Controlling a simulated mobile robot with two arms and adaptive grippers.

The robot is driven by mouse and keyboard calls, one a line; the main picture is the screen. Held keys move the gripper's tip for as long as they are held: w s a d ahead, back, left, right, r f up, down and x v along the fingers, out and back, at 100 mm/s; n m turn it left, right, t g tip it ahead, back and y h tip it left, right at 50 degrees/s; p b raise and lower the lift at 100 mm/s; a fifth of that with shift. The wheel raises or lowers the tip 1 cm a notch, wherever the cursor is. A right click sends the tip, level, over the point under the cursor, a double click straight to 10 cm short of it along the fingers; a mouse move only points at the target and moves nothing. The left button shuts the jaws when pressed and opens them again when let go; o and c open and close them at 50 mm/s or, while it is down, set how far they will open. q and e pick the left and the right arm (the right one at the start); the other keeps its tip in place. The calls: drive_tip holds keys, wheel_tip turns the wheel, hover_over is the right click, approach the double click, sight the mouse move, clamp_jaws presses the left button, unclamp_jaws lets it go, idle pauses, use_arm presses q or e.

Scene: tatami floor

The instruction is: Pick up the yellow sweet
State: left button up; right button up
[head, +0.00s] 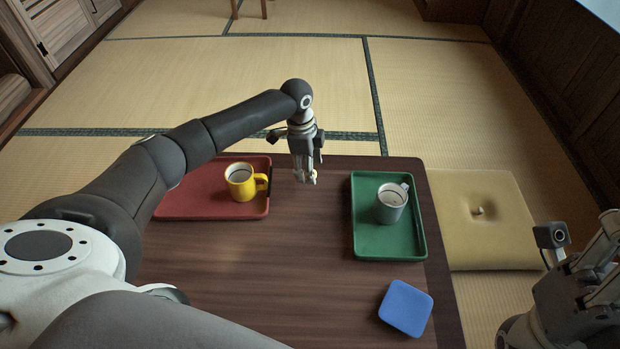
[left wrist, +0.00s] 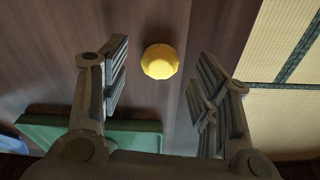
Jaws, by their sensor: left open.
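The yellow sweet (left wrist: 160,61) is a small, round, faceted piece on the dark wooden table, seen in the left wrist view. It lies between the two fingers of my left gripper (left wrist: 161,70), with a gap on both sides and no finger touching it. In the head view my left gripper (head: 305,178) points down over the far part of the table, between the red and green trays. Only a speck of the sweet (head: 315,174) shows there, the rest hidden by the fingers. My right gripper (head: 590,280) is at the right edge, away from the table; its jaw opening is unclear.
A red tray (head: 190,207) holds a yellow mug (head: 240,186). A green tray (head: 388,242) holds a grey mug (head: 390,206). A blue square (head: 406,307) lies near the table's right edge. A beige cushion (head: 490,245) is on the tatami. The table's middle is clear.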

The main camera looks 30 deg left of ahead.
use_arm(q)
drive_tip(key=shift+d+f, duration=0.1)
drive_tip(key=shift+f, duration=0.6)
drive_tip(key=c, duration=0.9)
drive_tip(key=shift+c, duration=0.2)
drive_tip(key=shift+r, duration=0.25)
